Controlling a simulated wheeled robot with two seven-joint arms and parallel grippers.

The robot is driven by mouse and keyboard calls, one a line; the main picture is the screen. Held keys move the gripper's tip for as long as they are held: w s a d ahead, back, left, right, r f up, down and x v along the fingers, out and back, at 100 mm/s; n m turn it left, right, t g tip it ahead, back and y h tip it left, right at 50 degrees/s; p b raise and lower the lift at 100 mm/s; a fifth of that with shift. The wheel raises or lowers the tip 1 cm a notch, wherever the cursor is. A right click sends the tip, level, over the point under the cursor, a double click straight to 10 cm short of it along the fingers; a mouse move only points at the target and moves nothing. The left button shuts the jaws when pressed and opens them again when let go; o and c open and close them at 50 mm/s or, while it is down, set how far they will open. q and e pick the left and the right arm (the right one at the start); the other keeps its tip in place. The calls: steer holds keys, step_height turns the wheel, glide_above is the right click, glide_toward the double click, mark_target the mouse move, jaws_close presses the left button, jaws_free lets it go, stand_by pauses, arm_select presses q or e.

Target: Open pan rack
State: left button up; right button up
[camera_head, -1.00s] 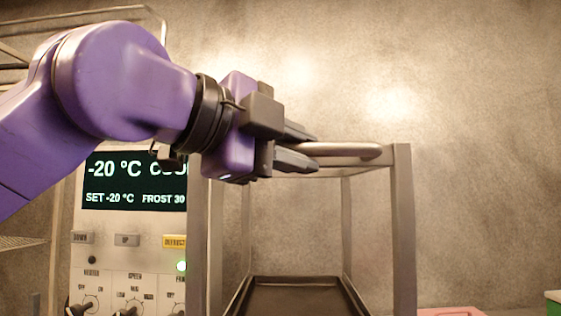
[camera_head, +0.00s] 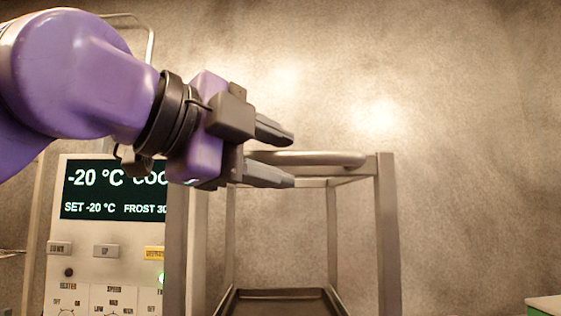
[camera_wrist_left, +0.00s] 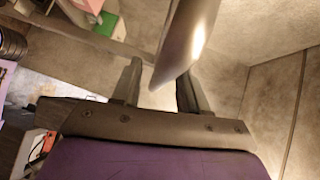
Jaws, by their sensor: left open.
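The pan rack (camera_head: 387,235) is a metal frame with upright posts and a dark tray (camera_head: 275,296) inside it. A rounded bar handle (camera_head: 335,158) runs across its top. My left gripper (camera_head: 291,158) is open, with one finger above the near end of the bar and one below it in the head view. In the left wrist view, a smooth metal bar (camera_wrist_left: 187,42) reaches in between the open fingertips (camera_wrist_left: 158,78). I cannot tell whether either finger touches it. My right gripper is not in view.
A control panel (camera_head: 105,235) with a display reading -20 °C stands left of the rack, behind my left arm. A plain wall (camera_head: 470,150) is behind. A green-sided box (camera_head: 540,309) shows at the lower right edge. The space right of the rack looks clear.

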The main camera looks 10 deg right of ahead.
arm_select(q)
steer(key=b+v, duration=0.1)
steer(key=v, duration=0.8)
steer(key=shift+b, duration=0.35)
steer(key=shift+f, duration=0.1)
